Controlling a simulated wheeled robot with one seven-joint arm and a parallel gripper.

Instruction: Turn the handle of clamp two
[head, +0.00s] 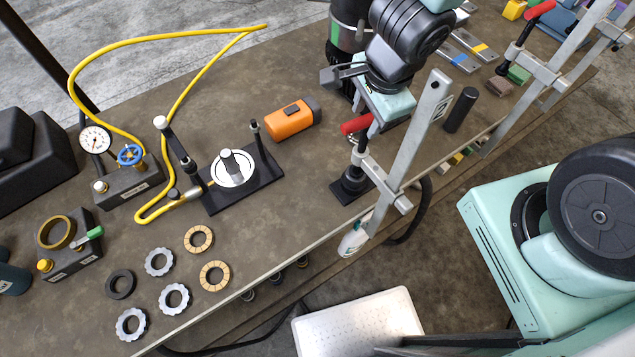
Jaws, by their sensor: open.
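A bar clamp (412,150) with a red handle (356,124) stands at the table's front edge, in the middle right of the head view. Its black foot pad (350,188) rests on the tabletop. A second red-handled clamp (533,68) stands farther right on the same edge. My gripper (373,122) is open, pointing down right beside the nearer clamp's red handle. Its fingers are largely hidden by its teal body and the clamp bar. I cannot tell whether they touch the handle or stand around it.
A black fixture (255,185), an orange tool (292,119) and a black cylinder (461,109) stand near the clamp. A yellow hose (120,38) loops across the table (300,220). Rings lie at front left. Small blocks (519,74) lie at right. A white step (355,325) is below the edge.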

